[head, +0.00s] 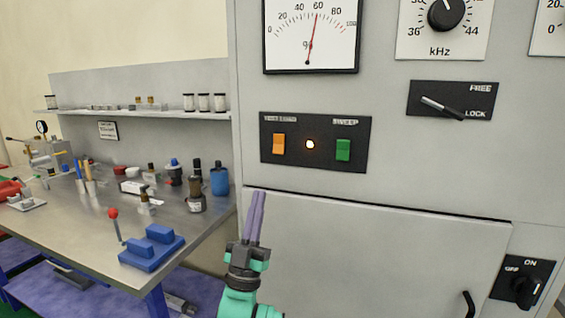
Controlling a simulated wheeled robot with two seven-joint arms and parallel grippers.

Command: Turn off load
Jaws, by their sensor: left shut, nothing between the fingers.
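A grey cabinet (400,180) fills the right side of the head view. The small labels above the switches are too blurred to read. A rotary switch (527,290) marked OFF and ON sits at the lower right. I cannot make out a label reading "load". My left gripper (260,194) is shut and empty, fingers pointing up, below the switch panel and apart from it in the picture. My right gripper is out of view.
A FREE/LOCK lever (441,107) and a kHz knob (445,13) are on the cabinet, with a dial meter (311,35) at the top. A door handle (468,304) sticks out low. At left, a metal workbench (105,243) carries bottles and a blue block (151,248).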

